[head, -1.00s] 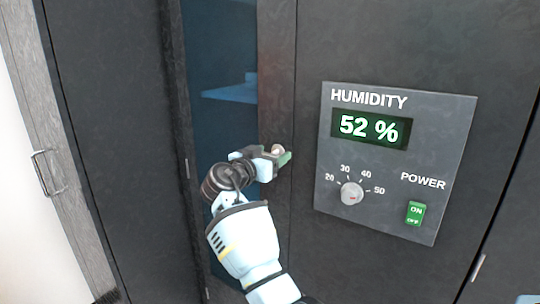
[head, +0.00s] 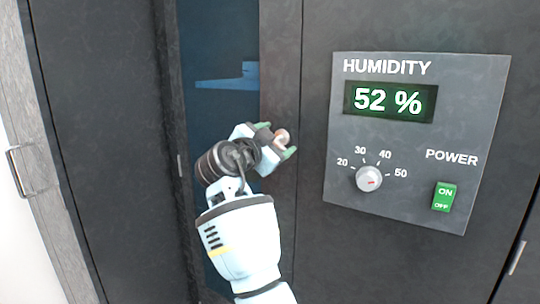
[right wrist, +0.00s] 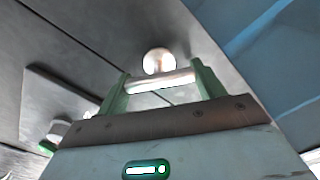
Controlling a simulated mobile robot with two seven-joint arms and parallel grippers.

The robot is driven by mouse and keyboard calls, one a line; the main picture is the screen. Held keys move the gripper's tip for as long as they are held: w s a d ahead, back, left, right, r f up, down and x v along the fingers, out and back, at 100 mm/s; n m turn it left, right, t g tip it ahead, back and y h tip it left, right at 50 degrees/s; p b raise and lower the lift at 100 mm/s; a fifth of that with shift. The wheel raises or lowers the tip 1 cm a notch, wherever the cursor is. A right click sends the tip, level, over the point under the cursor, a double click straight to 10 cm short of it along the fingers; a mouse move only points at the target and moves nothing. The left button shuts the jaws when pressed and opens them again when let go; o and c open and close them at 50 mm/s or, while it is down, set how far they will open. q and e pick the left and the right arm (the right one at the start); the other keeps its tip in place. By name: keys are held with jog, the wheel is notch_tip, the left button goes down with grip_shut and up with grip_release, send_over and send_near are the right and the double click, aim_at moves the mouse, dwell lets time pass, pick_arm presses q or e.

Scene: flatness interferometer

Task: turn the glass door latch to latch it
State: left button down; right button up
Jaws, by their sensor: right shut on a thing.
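The glass door latch (head: 282,136) is a small pale metal piece on the dark door frame, left of the humidity panel. The right wrist view shows its round hub (right wrist: 158,61) and a light bar (right wrist: 160,80) spanning between my green fingertips. My right gripper (head: 279,141) is shut on the latch, one finger at the upper left and the other at the lower right in the head view. Part of the latch is hidden by the fingers. The blue-tinted glass door (head: 215,110) is behind my right arm. My left gripper is not in view.
The humidity panel (head: 415,222) reads 52 % and stands close to the right of my gripper, with a dial (head: 368,179) and a green power switch (head: 444,196). A metal handle (head: 18,172) sticks out at the far left.

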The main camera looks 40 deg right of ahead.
jog(key=shift+f+m+b, duration=0.3)
jog(key=shift+m+b, duration=0.65)
jog(key=shift+m, duration=0.05)
jog(key=shift+m+b, duration=0.9)
jog(key=m+b, duration=0.2)
jog(key=shift+m, duration=0.3)
jog(key=shift+m+b, duration=0.9)
jog(key=shift+m, duration=0.2)
jog(key=shift+s+r+m+b, duration=0.1)
jog(key=shift+m+b, duration=0.4)
jog(key=shift+m, duration=0.3)
jog(key=o, duration=1)
